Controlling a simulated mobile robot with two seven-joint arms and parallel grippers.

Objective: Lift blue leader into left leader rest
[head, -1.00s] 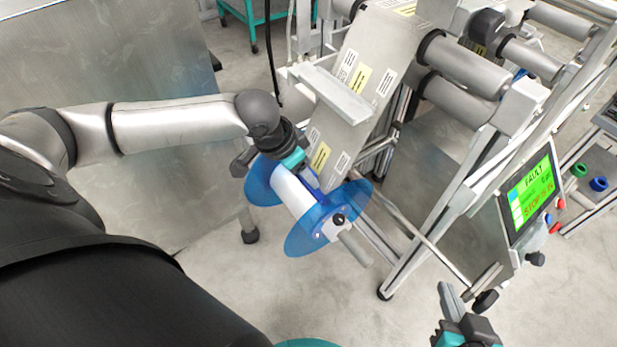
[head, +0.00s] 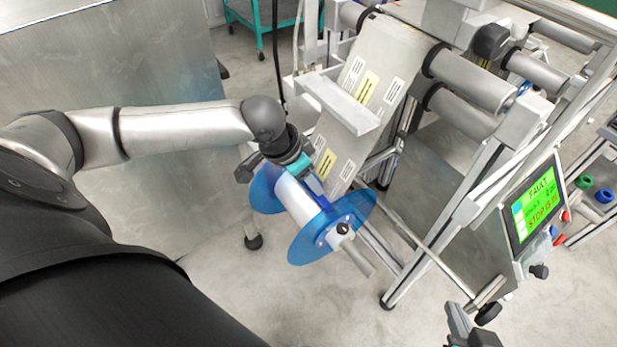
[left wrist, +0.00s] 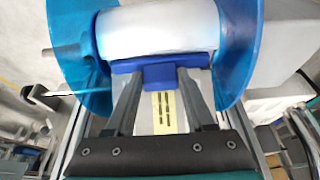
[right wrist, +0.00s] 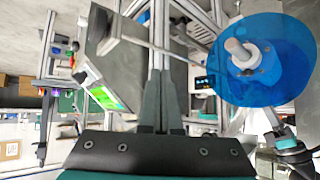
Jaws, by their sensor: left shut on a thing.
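The blue leader (left wrist: 160,75) is a blue bar with a block at its middle. In the left wrist view it lies along the white roll of a reel with blue see-through flanges (left wrist: 237,45). My left gripper (left wrist: 158,85) is shut on its block. In the head view the reel (head: 303,203) hangs at my left gripper (head: 306,176), and the leader is mostly hidden there. My right gripper (right wrist: 161,85) looks shut and empty; it is partly cut off in the head view (head: 462,322). I cannot tell which part is the left leader rest.
A screen showing a fault (head: 536,206) is at the right. A metal panel (head: 150,60) is behind my left arm.

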